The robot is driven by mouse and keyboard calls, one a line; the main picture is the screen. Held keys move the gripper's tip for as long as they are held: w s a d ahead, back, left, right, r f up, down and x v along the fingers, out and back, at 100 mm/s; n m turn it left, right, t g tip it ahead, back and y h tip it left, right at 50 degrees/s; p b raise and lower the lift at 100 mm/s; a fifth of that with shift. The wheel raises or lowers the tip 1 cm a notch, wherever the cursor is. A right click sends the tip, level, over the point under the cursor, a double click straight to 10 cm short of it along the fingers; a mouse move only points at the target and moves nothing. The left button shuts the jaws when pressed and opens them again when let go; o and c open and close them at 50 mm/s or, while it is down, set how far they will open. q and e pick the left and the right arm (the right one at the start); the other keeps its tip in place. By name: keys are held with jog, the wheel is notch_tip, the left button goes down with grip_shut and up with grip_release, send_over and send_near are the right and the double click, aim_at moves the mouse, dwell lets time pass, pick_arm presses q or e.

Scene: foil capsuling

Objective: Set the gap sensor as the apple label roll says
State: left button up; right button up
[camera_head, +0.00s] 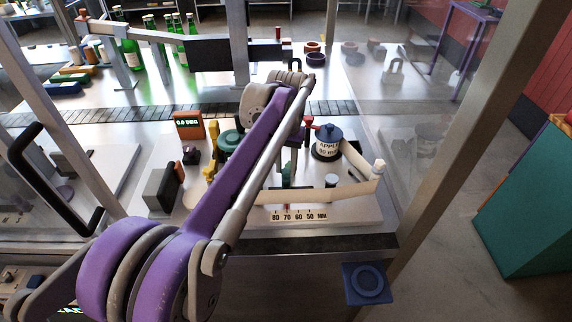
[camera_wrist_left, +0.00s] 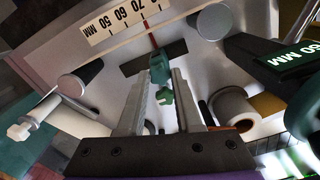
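The apple label roll (camera_head: 327,146) is a white roll with a blue top, right of centre; its label reads APPLE with a partly unclear MM figure. The white scale (camera_head: 300,216) at the front of the machine runs 80 to 50 MM; it also shows upside down in the wrist view (camera_wrist_left: 112,25). A red pointer line (camera_wrist_left: 152,40) lies near its 70 mark. The green gap sensor (camera_wrist_left: 160,72) is between the fingertips of my left gripper (camera_wrist_left: 161,78). The fingers look apart around it; contact is unclear. My left arm hides much of this in the head view.
An orange display (camera_head: 188,124) stands left of my arm. Green bottles (camera_head: 130,50) stand at the back. A pale web strip (camera_head: 310,193) runs above the scale, and a frame post stands at the right.

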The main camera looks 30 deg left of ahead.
pick_arm(q)
grip_shut()
dwell(1.0)
